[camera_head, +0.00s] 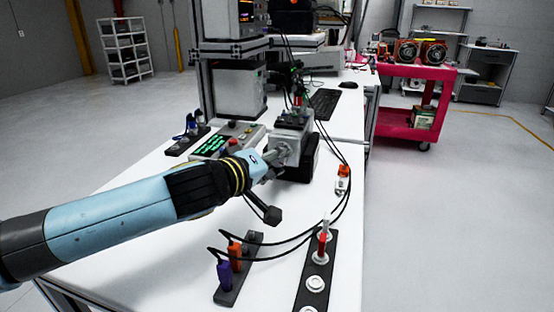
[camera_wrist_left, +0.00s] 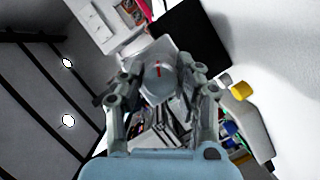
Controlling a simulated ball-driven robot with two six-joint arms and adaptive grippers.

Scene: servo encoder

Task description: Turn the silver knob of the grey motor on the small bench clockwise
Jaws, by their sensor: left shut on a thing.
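The grey motor (camera_head: 293,130) stands on the white bench (camera_head: 180,205), near its middle. My left arm reaches in from the left, and my left gripper (camera_head: 277,158) is at the motor's front face, where the knob is mostly hidden. In the left wrist view the silver knob (camera_wrist_left: 159,80), with a red mark on its face, sits between the two fingers of my left gripper (camera_wrist_left: 160,88). The fingers are shut on the knob from both sides. My right gripper is in neither view.
A control box with a green display (camera_head: 211,145) stands left of the motor. Black cables loop right of the motor to a strip with orange and purple plugs (camera_head: 224,274). A strip with round sockets (camera_head: 315,282) lies at the front right. A red cart (camera_head: 410,115) stands beyond.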

